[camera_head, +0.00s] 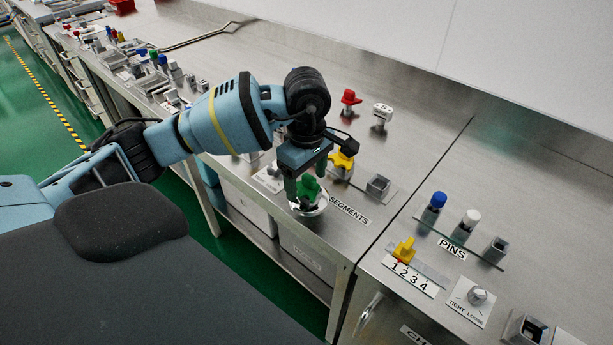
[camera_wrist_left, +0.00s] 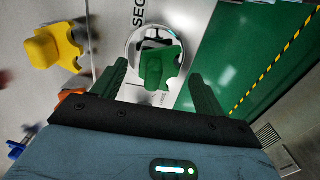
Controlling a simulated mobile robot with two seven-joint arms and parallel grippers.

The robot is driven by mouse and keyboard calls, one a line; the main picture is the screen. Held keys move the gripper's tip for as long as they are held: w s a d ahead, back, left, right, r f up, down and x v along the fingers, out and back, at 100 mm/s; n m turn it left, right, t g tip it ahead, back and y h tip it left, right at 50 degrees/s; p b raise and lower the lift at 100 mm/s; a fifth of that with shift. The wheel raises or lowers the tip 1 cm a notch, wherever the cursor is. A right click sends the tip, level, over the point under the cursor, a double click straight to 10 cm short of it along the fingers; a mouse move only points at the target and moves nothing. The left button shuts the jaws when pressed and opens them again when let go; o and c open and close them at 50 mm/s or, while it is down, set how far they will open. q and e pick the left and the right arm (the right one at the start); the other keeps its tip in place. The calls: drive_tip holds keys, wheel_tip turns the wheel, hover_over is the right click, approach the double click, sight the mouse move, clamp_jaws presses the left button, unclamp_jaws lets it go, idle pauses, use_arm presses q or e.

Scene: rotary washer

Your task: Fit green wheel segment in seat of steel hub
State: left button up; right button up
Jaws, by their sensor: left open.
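The green wheel segment (camera_head: 308,187) sits at the round steel hub (camera_head: 312,208) near the front edge of the bench. In the left wrist view the green segment (camera_wrist_left: 158,68) lies over the lower right part of the hub (camera_wrist_left: 134,48), whose shiny rim shows around it. I cannot tell whether the segment is fully down in its seat. My left gripper (camera_head: 306,186) is just above the hub, pointing down. Its green fingers (camera_wrist_left: 160,85) are open, one on each side of the segment, with visible gaps. My right gripper does not show.
A yellow segment (camera_head: 342,162) and an empty grey holder (camera_head: 378,185) stand behind the hub by the SEGMENTS label (camera_head: 349,209). Red (camera_head: 349,99) and white (camera_head: 383,113) pieces stand further back. A pin rack (camera_head: 460,238) and yellow slider (camera_head: 404,250) are to the right.

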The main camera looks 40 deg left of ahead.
use_arm(q)
drive_tip(key=shift+r, duration=0.1)
wheel_tip(320, 180, up, 7)
drive_tip(key=shift+f, duration=0.2)
drive_tip(key=shift+r, duration=0.5)
drive_tip(key=shift+s+f, duration=0.1)
